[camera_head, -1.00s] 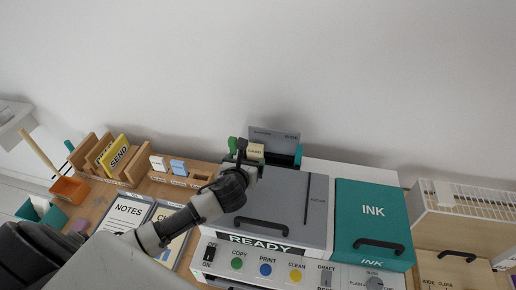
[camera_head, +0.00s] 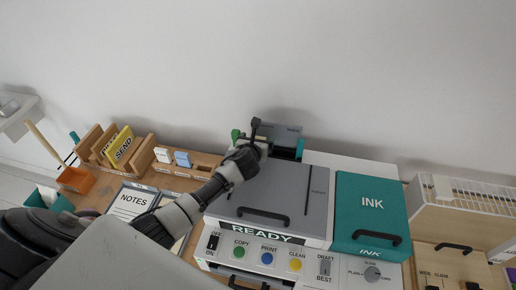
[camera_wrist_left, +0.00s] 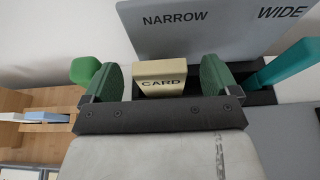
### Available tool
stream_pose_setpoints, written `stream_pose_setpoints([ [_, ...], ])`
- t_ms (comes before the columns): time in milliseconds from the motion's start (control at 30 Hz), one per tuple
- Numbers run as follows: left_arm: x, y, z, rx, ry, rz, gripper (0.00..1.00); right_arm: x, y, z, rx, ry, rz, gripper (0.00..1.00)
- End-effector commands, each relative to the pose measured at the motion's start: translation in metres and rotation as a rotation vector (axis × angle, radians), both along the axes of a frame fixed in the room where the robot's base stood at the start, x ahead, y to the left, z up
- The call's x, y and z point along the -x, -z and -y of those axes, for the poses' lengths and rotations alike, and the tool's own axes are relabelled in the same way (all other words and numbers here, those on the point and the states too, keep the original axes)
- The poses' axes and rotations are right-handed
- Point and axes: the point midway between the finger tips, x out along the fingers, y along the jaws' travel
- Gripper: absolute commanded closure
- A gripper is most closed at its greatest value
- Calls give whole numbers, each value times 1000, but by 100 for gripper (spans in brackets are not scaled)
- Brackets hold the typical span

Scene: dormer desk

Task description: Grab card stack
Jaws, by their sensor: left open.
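The card stack (camera_wrist_left: 161,74) is a cream block marked "CARD", standing in the printer's rear feed slot in front of a grey guide plate (camera_wrist_left: 205,30) marked "NARROW" and "WIDE". My left gripper (camera_wrist_left: 158,80) is open, with one green-padded finger on each side of the stack. Gaps show between both pads and the block in the left wrist view. In the head view my left gripper (camera_head: 256,134) is over the back of the printer and hides most of the stack. My right gripper is not in view.
The grey printer lid (camera_head: 285,190) lies in front of the slot, with a teal INK cover (camera_head: 371,205) to its right. A teal side guide (camera_wrist_left: 287,64) and a green knob (camera_wrist_left: 85,70) flank the slot. A wooden sorter (camera_head: 145,155) stands left.

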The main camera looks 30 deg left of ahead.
Motion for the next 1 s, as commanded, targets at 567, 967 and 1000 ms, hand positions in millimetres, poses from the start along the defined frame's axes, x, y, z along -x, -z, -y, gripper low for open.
stream_pose_setpoints([
  [567,-1,0,0,0,0,0,60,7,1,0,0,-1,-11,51],
  [967,-2,-5,-1,0,1,3,77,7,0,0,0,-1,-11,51],
  [1000,-2,-9,-1,-2,0,4,77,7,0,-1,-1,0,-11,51],
])
